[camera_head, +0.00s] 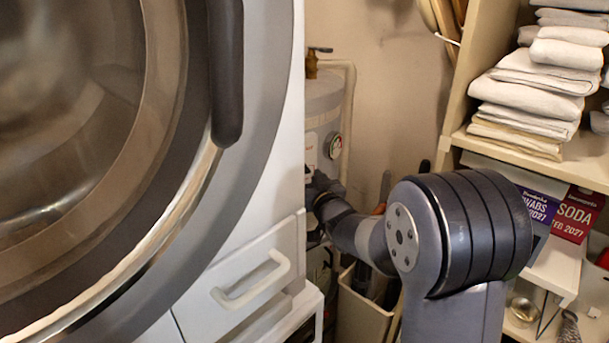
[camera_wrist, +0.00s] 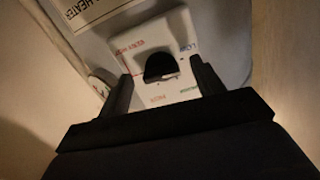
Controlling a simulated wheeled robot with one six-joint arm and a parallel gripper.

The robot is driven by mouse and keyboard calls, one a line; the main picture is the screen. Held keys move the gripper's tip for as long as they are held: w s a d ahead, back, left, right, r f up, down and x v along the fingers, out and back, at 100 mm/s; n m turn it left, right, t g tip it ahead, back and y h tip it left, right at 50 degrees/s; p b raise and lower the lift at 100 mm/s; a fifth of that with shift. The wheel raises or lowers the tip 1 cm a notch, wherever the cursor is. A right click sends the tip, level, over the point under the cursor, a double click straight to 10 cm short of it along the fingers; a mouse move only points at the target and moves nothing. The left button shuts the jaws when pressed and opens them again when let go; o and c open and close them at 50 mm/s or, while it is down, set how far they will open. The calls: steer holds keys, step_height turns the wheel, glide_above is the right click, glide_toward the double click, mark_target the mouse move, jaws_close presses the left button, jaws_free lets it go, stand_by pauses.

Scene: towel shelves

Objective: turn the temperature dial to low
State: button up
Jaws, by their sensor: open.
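The temperature dial (camera_wrist: 160,68) is a black knob on a pale label plate (camera_wrist: 133,42) in the wrist view. Coloured words ring it; one at its upper right seems to read LOW, others are too small to read surely. Which word the dial points to cannot be told. My gripper (camera_wrist: 162,70) is open, one finger on each side of the dial, with gaps showing between fingers and knob. In the head view my gripper (camera_head: 316,187) is at the front of the grey water heater (camera_head: 322,105), and the dial is hidden there.
A round gauge (camera_head: 335,145) sits on the heater beside my gripper. A washer drawer (camera_head: 245,290) and big round door (camera_head: 165,190) stand close on the left. Shelves with folded towels (camera_head: 535,85) stand right. A beige bin (camera_head: 362,315) is below my arm.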

steer(key=shift+w+a, duration=0.2)
steer(key=shift+w, duration=0.25)
steer(key=c, duration=1)
steer(key=shift+f+n+b, duration=0.2)
steer(key=shift+n+b, duration=0.1)
steer(key=shift+b, duration=0.45)
steer(key=shift+r+b, duration=0.1)
steer(key=shift+b, duration=0.2)
steer(key=shift+r, duration=0.1)
steer(key=o, duration=1)
